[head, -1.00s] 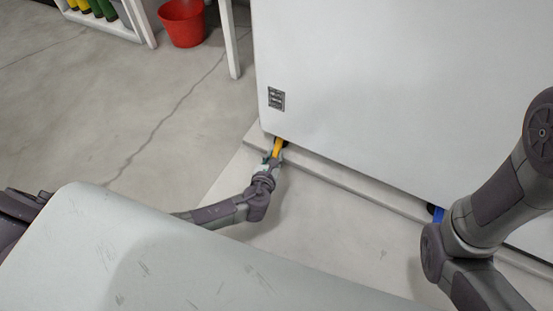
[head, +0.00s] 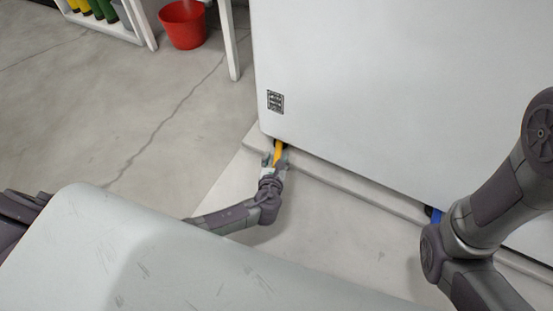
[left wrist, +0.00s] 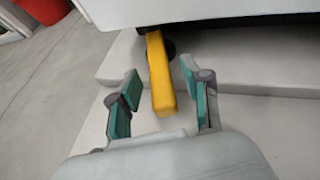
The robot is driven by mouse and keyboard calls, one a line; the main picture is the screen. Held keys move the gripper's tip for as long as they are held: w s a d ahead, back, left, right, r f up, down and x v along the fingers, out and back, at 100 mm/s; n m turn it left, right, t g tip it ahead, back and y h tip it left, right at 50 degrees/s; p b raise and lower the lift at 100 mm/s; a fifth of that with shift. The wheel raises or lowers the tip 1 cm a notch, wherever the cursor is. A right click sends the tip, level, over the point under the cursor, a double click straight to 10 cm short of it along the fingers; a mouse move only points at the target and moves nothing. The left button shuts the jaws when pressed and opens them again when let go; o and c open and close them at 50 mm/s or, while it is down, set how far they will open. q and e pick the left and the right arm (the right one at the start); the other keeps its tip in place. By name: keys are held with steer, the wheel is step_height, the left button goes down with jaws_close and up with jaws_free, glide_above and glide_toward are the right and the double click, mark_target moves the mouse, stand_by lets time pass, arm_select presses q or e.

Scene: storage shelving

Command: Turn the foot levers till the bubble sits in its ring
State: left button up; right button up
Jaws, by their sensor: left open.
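A yellow foot lever (head: 279,150) sticks out from under the near left corner of a big white cabinet (head: 400,90). My left gripper (head: 274,162) is at this lever. In the left wrist view the gripper (left wrist: 162,103) is open, with one green-padded finger on each side of the yellow lever (left wrist: 159,75); both fingers look apart from it. A blue lever (head: 435,214) shows under the cabinet at the right, partly hidden by my right arm. My right gripper is out of the picture. No bubble or ring shows in these views.
The cabinet stands on a low pale step (head: 340,182). A red bucket (head: 183,25) and a white rack (head: 120,25) with green and yellow items stand at the back left. The grey floor (head: 120,110) at left is clear.

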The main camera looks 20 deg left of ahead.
arm_select(q)
step_height(320, 180, up, 10)
stand_by(0.6)
